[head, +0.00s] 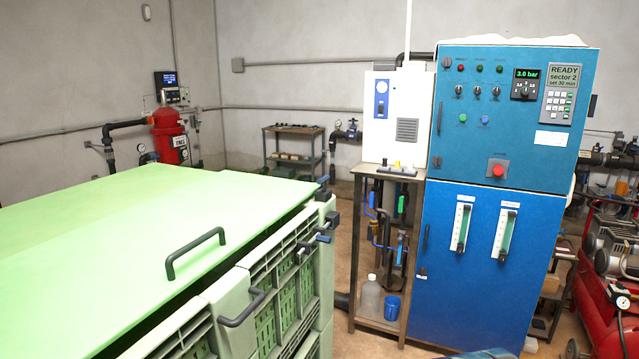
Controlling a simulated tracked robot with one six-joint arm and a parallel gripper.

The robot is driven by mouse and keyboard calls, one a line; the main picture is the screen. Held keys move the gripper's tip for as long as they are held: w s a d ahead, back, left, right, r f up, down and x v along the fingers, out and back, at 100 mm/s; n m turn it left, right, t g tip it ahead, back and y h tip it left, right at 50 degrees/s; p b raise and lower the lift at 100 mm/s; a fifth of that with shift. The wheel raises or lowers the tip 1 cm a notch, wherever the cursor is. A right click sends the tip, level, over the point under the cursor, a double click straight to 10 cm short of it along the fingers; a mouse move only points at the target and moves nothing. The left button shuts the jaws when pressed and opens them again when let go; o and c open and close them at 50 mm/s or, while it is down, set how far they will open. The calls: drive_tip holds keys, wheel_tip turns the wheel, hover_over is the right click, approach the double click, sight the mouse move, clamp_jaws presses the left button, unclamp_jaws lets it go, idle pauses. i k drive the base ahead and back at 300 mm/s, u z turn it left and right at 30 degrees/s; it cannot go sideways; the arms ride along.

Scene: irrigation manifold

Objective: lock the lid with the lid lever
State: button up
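A large pale green lid (120,225) lies over a green slatted container (285,275) at the left of the head view. A dark gap shows between the lid's right edge and the container wall. A dark bar handle (195,252) stands on the lid near that edge. A second dark handle (243,308) is on the container's side. Small dark fittings (322,238) sit near the container's far right corner; I cannot tell which dark part is the lid lever, or whether it is locked. My gripper is not in view.
A blue control cabinet (490,270) stands right of the container, with a narrow metal stand (387,172) beside it. Red equipment (600,300) is at the far right. A red tank (169,137) and a shelf (293,130) stand at the back. Some floor shows between container and stand.

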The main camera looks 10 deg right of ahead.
sight(322, 182)
drive_tip(key=z, duration=0.05)
drive_tip(key=i, duration=1)
drive_tip(key=z, duration=1.2)
drive_tip(key=i, duration=1.65)
